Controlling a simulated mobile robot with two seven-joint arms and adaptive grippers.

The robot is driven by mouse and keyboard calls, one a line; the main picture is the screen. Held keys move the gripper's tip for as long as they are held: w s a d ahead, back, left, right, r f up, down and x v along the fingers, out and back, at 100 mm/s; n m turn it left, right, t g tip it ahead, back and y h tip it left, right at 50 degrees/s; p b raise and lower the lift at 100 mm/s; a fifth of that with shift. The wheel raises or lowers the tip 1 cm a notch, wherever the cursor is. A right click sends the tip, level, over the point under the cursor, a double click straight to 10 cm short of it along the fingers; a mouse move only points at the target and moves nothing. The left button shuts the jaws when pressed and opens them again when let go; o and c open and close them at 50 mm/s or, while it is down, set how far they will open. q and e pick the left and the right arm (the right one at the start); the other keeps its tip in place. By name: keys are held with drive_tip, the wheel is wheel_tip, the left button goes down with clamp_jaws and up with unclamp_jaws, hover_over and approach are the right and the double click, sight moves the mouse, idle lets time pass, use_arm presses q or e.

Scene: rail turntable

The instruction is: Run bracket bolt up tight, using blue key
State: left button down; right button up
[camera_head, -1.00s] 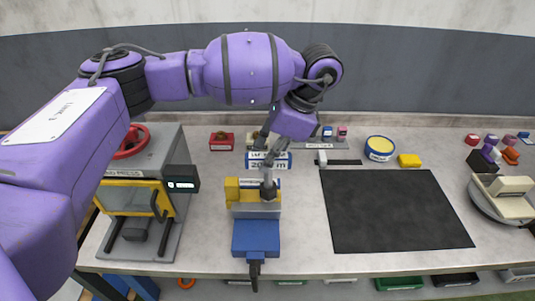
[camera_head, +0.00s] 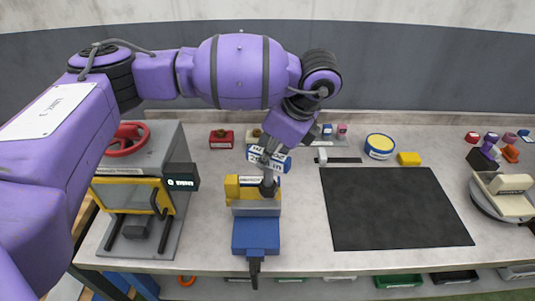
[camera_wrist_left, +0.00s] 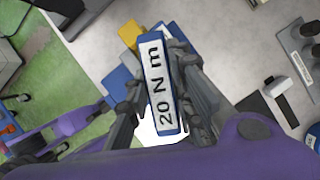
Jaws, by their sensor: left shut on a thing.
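The blue key has a white label reading 20 N m; it shows in the head view (camera_head: 279,161) and fills the middle of the left wrist view (camera_wrist_left: 158,80). My left gripper (camera_head: 268,168) is shut on the blue key, above the vise. The yellow bracket (camera_head: 232,188) sits in the grey jaws of a blue vise (camera_head: 256,236). A dark upright piece under the gripper meets the bracket's top; I cannot tell whether it is key shaft or bolt. The bolt head is hidden. The right gripper is not in view.
A press with a red wheel (camera_head: 127,139) stands left of the vise. A black mat (camera_head: 395,210) lies clear to the right. A blue-and-yellow round tin (camera_head: 380,146), a yellow block (camera_head: 409,159) and a red block (camera_head: 221,139) stand at the back. A cream turntable fixture (camera_head: 503,190) is far right.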

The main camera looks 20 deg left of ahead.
use_arm(q)
drive_tip(key=m+t, duration=0.1)
drive_tip(key=m, duration=0.2)
drive_tip(key=shift+m, duration=0.3)
drive_tip(key=shift+m+t+h, duration=0.4)
drive_tip(key=shift+m+t, duration=0.1)
drive_tip(key=shift+m, duration=0.3)
drive_tip(key=shift+m, duration=0.8)
drive_tip(key=m+t+h, duration=0.1)
drive_tip(key=m, duration=0.2)
drive_tip(key=shift+m+h, duration=0.3)
